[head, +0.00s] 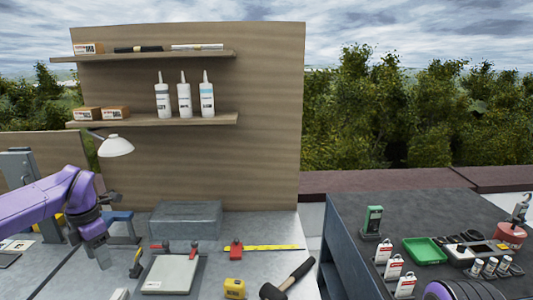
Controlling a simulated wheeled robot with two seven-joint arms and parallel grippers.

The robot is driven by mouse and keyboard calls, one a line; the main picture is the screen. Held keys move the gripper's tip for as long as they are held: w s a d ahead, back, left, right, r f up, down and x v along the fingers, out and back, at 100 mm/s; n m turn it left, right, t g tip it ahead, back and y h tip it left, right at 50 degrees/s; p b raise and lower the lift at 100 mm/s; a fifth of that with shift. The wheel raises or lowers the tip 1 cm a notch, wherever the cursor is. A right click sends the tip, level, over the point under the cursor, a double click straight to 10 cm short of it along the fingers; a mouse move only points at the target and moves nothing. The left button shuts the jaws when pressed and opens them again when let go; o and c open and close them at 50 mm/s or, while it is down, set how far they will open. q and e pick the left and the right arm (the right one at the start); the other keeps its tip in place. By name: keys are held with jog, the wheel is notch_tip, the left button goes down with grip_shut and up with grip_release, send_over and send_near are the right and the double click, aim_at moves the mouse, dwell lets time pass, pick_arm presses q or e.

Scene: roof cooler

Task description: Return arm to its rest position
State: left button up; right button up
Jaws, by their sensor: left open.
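My left arm, purple with dark bands, comes in from the left edge in the head view. Its grey gripper (102,262) points down over the left part of the grey workbench (210,258), to the left of a flat light plate. The gripper is open, and I see nothing held in it. A purple part of my right arm (458,290) shows at the bottom right edge, in front of the dark table. My right gripper is out of the picture.
A pale plate (170,274) with red-handled clamps, a yellow tape measure (235,288), a hammer (289,279) and a grey block (185,219) are on the workbench. A dark side table (345,215) holds a green tray (425,251), tags and small bottles. A gap separates the tables.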

pick_arm(q)
jog(key=s+d+f+m+t+y, duration=0.1)
jog(key=s+d+f+m+y, duration=0.2)
jog(key=f, duration=0.5)
jog(key=s+d+f+m+t+y, duration=0.1)
jog(key=s+d+f+m+y, duration=0.15)
jog(key=f+m, duration=0.35)
jog(key=s+d+f+m+t+y, duration=0.1)
jog(key=s+d+f+m+y, duration=0.2)
jog(key=f, duration=0.6)
jog(key=s+d+f+m+h, duration=0.2)
jog(key=s+f+m, duration=0.2)
jog(key=s, duration=0.4)
jog(key=s+d+f+m+h, duration=0.2)
jog(key=s+d+f+m, duration=0.15)
jog(key=s, duration=0.45)
jog(key=s+d+f+m+h, duration=0.1)
jog(key=s+f+m, duration=0.35)
jog(key=s, duration=0.45)
notch_tip(320, 180, down, 9)
jog(key=w+b, duration=0.1)
jog(key=b, duration=0.9)
jog(key=shift+d, duration=0.25)
pick_arm(e)
notch_tip(320, 180, down, 10)
jog(key=shift+s, duration=0.25)
pick_arm(q)
jog(key=shift+w+f, duration=0.1)
jog(key=shift+c, duration=0.4)
